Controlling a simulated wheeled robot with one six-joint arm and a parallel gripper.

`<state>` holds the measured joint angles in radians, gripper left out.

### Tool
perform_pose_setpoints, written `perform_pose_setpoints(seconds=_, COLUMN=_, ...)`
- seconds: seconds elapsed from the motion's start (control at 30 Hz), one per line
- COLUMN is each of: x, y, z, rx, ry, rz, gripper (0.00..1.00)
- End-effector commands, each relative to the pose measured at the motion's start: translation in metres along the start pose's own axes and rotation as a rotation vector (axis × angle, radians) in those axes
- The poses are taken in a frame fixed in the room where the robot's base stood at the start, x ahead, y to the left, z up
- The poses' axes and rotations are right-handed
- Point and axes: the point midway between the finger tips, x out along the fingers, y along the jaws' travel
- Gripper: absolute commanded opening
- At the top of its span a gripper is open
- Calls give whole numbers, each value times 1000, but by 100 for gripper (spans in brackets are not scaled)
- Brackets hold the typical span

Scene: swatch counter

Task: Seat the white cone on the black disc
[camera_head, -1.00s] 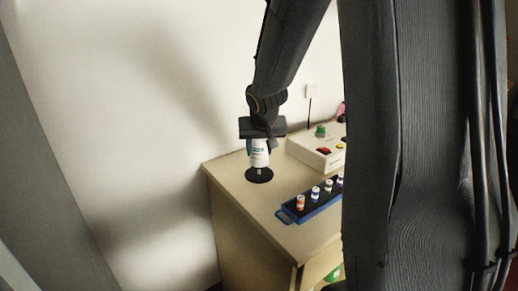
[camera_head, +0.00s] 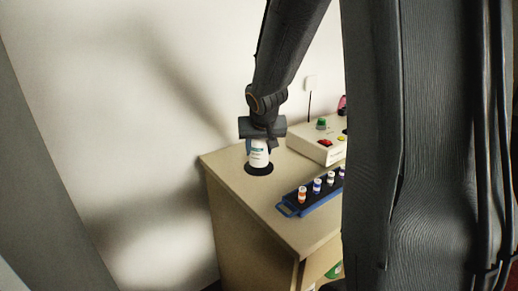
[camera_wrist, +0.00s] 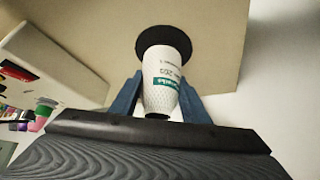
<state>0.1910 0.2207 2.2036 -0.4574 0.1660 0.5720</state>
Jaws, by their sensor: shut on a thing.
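The white cone (camera_head: 259,158), with a green and dark printed label, is upright in my gripper (camera_head: 260,146) in the head view. It also shows in the wrist view (camera_wrist: 164,66), between the two blue-grey fingers (camera_wrist: 160,95). My gripper is shut on its upper part. The black disc (camera_head: 251,171) lies flat near the back left corner of the counter, directly under the cone. In the wrist view the disc (camera_wrist: 150,35) shows behind the cone's lower end. The cone's lower end meets the disc in both views; any small gap is hidden.
A blue tray (camera_head: 290,210) with several small capped vials stands to the right on the counter (camera_head: 235,185). Behind it is a pale control box (camera_head: 318,150) with coloured buttons. The wall (camera_head: 130,110) is close behind. My arm hides the counter's right side.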

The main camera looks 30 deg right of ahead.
Motion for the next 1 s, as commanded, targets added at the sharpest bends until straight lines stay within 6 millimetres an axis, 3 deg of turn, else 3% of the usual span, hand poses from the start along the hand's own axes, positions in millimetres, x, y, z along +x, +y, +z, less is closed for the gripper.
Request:
perform_pose_setpoints(seconds=0.27, x=0, y=0, z=0, rx=0, ry=1, rz=0, gripper=17)
perform_pose_setpoints(seconds=0.3, x=0, y=0, z=0, rx=0, ry=0, rz=0, gripper=48)
perform_pose_setpoints(seconds=0.4, x=0, y=0, z=0, rx=0, ry=0, rz=0, gripper=64)
perform_pose_setpoints(seconds=0.73, x=-3, y=0, z=0, rx=0, ry=0, rz=0, gripper=64)
perform_pose_setpoints(seconds=1.0, x=-42, y=0, z=-2, rx=-1, ry=5, rz=-1, gripper=64)
